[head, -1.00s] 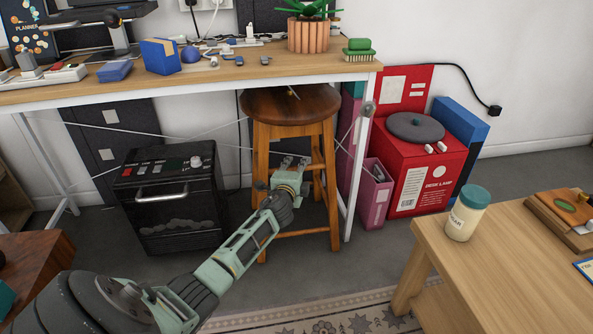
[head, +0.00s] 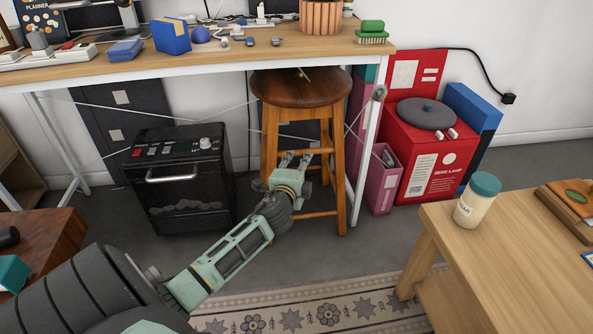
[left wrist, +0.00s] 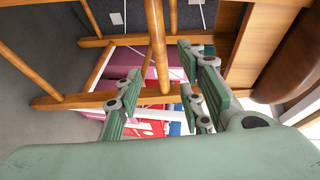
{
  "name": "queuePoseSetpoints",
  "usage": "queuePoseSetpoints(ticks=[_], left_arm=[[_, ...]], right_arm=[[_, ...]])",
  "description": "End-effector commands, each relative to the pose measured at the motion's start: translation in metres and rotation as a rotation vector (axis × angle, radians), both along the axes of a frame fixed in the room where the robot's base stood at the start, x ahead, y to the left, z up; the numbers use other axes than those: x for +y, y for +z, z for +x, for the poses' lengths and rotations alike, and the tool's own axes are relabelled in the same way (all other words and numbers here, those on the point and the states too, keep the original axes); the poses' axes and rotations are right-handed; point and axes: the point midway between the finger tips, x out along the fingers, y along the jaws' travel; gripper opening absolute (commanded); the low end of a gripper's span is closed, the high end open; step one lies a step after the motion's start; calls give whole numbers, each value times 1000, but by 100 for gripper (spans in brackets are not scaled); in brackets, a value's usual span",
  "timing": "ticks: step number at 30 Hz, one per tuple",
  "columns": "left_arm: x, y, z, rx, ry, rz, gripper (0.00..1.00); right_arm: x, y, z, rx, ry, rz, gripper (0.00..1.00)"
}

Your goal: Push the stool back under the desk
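The wooden stool (head: 302,90) stands upright at the desk's front, right of centre in the head view. The back of its seat meets the line of the desk (head: 235,62) edge. My left gripper (head: 297,157) is below the seat, in front of the stool and between its front legs as seen from the head. In the left wrist view the fingers (left wrist: 163,100) are spread apart with nothing gripped, and stool legs and rungs (left wrist: 155,45) lie just beyond them. I cannot tell whether a finger touches the stool. My right gripper is not in view.
A black appliance (head: 180,180) stands left of the stool. A white desk leg (head: 364,150), a pink file holder (head: 383,185) and a red desk lamp box (head: 425,165) are to its right. A low wooden table (head: 500,235) with a jar (head: 477,200) is at front right. A patterned rug (head: 330,312) lies in front.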

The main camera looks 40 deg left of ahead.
Motion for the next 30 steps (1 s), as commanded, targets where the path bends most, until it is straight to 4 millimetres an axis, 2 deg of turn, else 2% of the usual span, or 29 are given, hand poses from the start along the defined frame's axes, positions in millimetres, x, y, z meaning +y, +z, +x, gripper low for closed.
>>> queuePoseSetpoints(ticks=[3, 9, 30], left_arm=[[-8, 2, -15, 1, -1, -1, 36], [-13, 5, -26, 0, 0, -1, 36], [-13, 5, -26, 0, 0, -1, 36]], right_arm=[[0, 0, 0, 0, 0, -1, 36], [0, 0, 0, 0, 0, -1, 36], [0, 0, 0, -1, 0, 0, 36]])
